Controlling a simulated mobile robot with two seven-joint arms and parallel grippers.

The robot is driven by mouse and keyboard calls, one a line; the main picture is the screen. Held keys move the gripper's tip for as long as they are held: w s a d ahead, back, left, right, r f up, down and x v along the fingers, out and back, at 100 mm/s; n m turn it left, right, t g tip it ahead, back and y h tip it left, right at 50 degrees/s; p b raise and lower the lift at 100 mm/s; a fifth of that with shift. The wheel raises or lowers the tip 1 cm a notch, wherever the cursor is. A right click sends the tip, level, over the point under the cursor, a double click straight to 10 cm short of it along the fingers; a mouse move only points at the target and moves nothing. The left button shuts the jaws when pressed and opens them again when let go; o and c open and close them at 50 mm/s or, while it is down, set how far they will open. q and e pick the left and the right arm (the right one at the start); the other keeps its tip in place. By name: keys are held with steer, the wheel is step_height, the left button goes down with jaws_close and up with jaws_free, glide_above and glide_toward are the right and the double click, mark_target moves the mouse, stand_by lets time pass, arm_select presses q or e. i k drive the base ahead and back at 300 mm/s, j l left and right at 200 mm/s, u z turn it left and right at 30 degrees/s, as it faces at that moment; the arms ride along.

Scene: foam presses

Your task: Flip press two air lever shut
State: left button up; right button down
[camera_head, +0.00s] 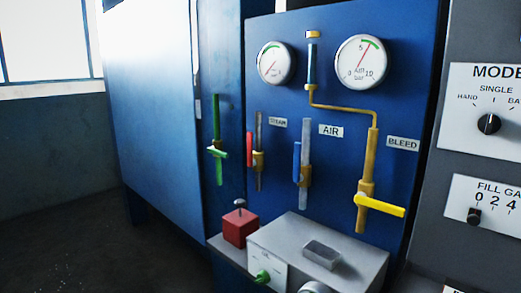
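The blue air lever (297,163) stands upright, in line with the grey vertical air pipe (305,135), on a blue press panel (340,120). An AIR label (331,130) is to the right of that pipe. A brass-coloured valve body (305,176) sits on the pipe beside the lever. The air gauge (361,62) above has a red needle tilted up to the right. No press number can be read on this panel. Neither of my grippers is in view, and nothing touches the lever.
The red steam lever (249,148) is upright to the left. The yellow bleed lever (380,205) and green lever (217,153) lie crosswise to their pipes. A grey box (325,248) and a red block (240,228) stick out below. A grey control panel (485,150) stands at right.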

mark_target(297, 177)
steer(key=i+j+u, duration=0.1)
steer(key=i+j, duration=0.8)
